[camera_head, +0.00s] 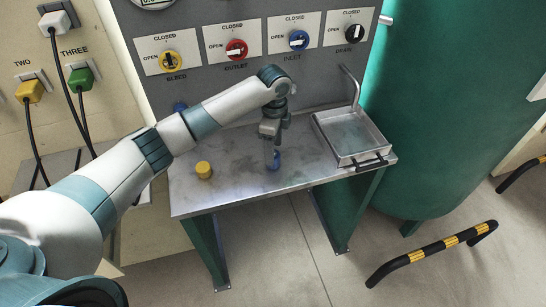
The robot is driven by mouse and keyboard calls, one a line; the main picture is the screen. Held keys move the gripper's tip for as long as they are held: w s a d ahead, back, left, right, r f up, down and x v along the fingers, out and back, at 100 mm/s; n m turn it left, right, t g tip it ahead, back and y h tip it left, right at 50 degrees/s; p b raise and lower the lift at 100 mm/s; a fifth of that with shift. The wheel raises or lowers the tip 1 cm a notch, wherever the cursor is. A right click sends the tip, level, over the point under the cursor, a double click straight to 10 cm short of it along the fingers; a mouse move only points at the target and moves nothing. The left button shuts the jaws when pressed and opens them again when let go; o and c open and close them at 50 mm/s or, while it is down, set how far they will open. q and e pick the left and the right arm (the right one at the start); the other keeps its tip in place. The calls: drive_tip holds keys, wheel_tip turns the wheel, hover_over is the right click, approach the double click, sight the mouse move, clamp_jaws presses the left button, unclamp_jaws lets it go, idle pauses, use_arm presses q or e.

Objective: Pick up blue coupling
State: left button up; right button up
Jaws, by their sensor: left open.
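Another small blue thing (180,107) shows near the panel's foot at the back left, partly hidden by my arm. My right gripper is not in view.
A yellow coupling (203,170) stands on the table (235,190) to the left. A metal tray (350,137) with a tap over it is at the right. A grey panel (262,75) with several valve knobs rises behind. A green tank (450,100) stands at the right.

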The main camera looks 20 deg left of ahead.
use_arm(q)
drive_tip(key=f, duration=0.1)
drive_tip(key=f+p, duration=0.1)
drive_tip(key=f, duration=0.1)
drive_tip(key=shift+a, duration=0.2)
drive_tip(key=shift+f, duration=0.35)
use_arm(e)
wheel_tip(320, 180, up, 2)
use_arm(q)
drive_tip(key=c, duration=1.2)
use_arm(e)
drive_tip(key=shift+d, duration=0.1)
use_arm(q)
drive_tip(key=shift+r, duration=0.15)
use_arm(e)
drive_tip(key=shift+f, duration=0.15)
